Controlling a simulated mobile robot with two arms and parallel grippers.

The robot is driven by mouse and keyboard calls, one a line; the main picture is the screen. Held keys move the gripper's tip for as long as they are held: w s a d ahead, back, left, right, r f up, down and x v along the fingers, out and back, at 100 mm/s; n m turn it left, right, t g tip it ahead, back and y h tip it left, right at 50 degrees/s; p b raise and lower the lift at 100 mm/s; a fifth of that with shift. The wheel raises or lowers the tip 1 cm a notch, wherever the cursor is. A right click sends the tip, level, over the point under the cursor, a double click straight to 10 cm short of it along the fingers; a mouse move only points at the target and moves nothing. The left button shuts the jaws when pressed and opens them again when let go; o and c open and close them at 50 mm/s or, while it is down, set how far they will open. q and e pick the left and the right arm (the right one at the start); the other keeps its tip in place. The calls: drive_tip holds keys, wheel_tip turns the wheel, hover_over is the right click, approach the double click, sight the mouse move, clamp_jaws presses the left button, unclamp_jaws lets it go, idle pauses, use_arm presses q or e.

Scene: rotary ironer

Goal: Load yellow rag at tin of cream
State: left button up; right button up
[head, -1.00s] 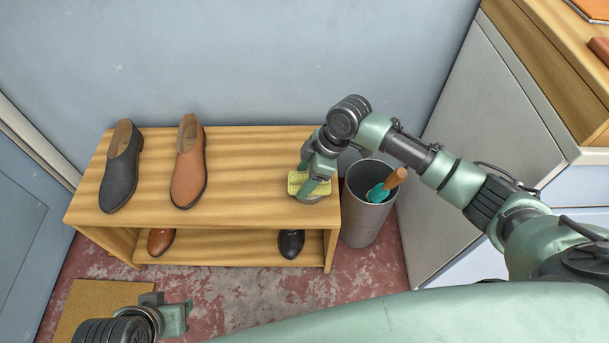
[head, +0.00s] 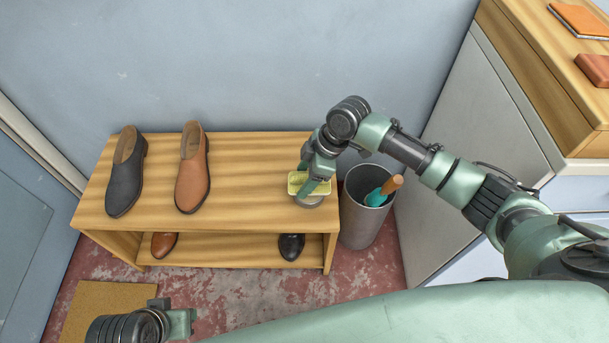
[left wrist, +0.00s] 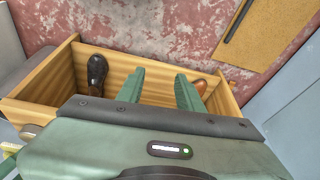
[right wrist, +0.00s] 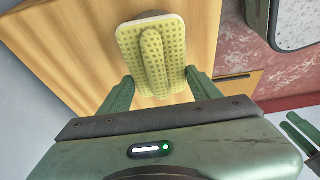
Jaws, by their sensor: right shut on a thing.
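The yellow rag (head: 296,183), a dimpled pad with a raised ridge, is in my right gripper (head: 316,188) over the right end of the wooden shoe rack. In the right wrist view the rag (right wrist: 152,62) sits between the fingertips. The tin of cream (head: 308,201) is a round grey tin directly below the rag, mostly hidden by it and the gripper. I cannot tell whether the rag touches it. My left gripper (head: 188,322) is low at the front left; its fingers are apart and empty in the left wrist view (left wrist: 160,78).
A black shoe (head: 125,180) and a brown shoe (head: 192,175) stand on the rack's (head: 245,165) top at left; other shoes are on its lower shelf. A grey bin (head: 362,222) holding a teal-and-wood tool is beside the rack. The rack's top middle is clear.

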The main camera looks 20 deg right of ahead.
sight(298, 177)
drive_tip(key=shift+r+p, duration=0.65)
drive_tip(key=shift+p, duration=0.1)
drive_tip(key=shift+r+p, duration=0.5)
drive_tip(key=shift+p, duration=0.05)
drive_tip(key=shift+r+p, duration=0.6)
drive_tip(key=shift+p, duration=0.1)
use_arm(q)
wheel_tip(298, 177, down, 18)
drive_tip(key=s+g+p, duration=0.1)
drive_tip(key=s, duration=0.1)
use_arm(e)
drive_tip(key=shift+r, duration=0.45)
use_arm(q)
drive_tip(key=shift+s, duration=0.1)
